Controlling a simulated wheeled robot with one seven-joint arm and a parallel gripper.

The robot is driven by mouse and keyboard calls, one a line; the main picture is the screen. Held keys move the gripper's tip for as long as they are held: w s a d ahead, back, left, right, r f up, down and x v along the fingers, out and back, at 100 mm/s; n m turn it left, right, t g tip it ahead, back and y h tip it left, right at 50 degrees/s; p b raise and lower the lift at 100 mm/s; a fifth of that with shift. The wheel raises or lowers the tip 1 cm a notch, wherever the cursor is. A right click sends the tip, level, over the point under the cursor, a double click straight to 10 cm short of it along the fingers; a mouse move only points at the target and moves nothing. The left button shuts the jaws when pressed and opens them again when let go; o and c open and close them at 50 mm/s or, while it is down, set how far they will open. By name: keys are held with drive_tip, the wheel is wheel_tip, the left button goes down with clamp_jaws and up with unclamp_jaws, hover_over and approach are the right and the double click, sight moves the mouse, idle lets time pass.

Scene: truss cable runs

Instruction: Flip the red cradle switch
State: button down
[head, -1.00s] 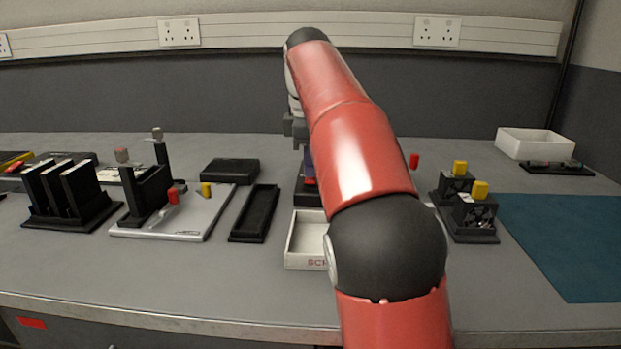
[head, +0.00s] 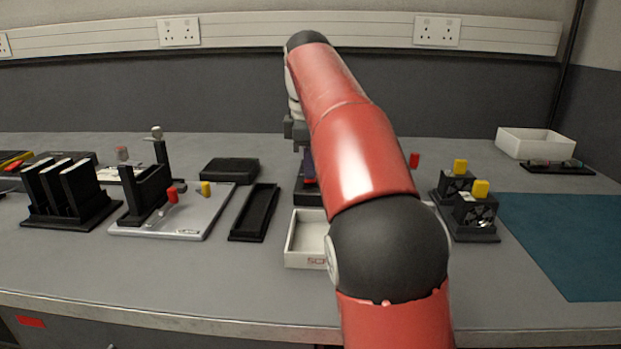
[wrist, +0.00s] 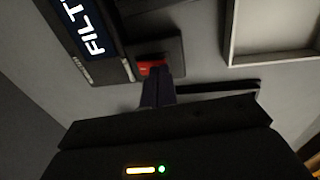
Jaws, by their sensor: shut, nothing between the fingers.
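The red cradle switch (wrist: 151,67) shows in the wrist view on a black base, beside a black unit (wrist: 85,30) with white lettering beginning "FILT". My gripper (wrist: 158,78) is shut and empty. Its fingertips are right at the switch's near edge and overlap it in the picture; I cannot tell whether they touch. The fingers cover part of the switch, so which way it is tilted is unclear. In the head view a small red patch of the switch (head: 311,181) shows left of my arm, which hides much of the cradle.
A white open tray (head: 305,238) stands just in front of the cradle. A narrow black tray (head: 255,212) and a silver board (head: 205,215) with red and yellow parts lie to the left. Black holders with yellow knobs (head: 480,190) stand right of my arm.

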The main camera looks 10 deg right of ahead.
drive_tip(key=shift+f, duration=0.4)
wheel_tip(320, 180, up, 3)
drive_tip(key=p, duration=0.2)
drive_tip(key=shift+p, duration=0.4)
drive_tip(key=shift+r, duration=2)
